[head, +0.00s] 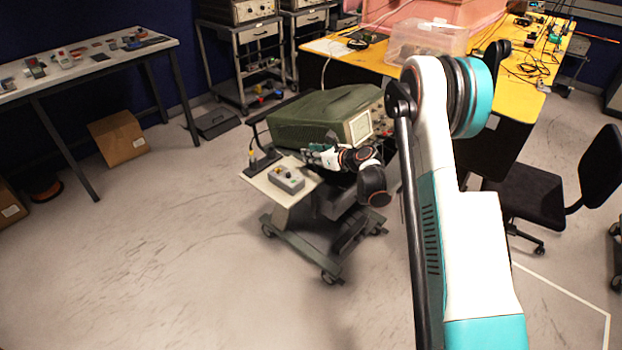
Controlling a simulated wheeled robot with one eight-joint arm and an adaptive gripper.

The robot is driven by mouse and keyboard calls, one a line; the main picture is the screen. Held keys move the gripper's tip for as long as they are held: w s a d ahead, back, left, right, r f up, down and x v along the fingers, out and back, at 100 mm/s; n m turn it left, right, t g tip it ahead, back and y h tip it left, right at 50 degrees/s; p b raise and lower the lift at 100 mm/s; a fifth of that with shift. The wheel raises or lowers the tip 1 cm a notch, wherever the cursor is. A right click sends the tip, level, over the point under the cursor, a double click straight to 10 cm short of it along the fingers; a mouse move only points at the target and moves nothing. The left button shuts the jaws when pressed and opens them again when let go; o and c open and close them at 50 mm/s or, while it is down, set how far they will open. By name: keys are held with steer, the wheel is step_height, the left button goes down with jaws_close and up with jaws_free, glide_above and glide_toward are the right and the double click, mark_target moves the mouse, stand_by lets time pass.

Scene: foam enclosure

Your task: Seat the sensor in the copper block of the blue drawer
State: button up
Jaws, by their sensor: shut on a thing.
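My gripper (312,154) is above the pale shelf of the grey cart, just in front of the green oscilloscope, with its fingers pointing left. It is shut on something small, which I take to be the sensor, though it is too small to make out. A small grey box with knobs (287,180) sits on the shelf below the gripper. I cannot make out a blue drawer or a copper block in this view.
The green oscilloscope (318,120) fills the cart top behind my gripper. A yellow bench (530,75) at right carries a clear plastic bin (425,40), a pink foam enclosure (432,12) and cables. A black chair (540,190) stands at right. The floor at front left is clear.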

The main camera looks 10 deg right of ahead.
mark_target(312, 181)
step_height(312, 181, down, 9)
steer(key=b, duration=0.2)
steer(key=shift+b, duration=0.35)
steer(key=shift+f, duration=0.1)
steer(key=o, duration=0.7)
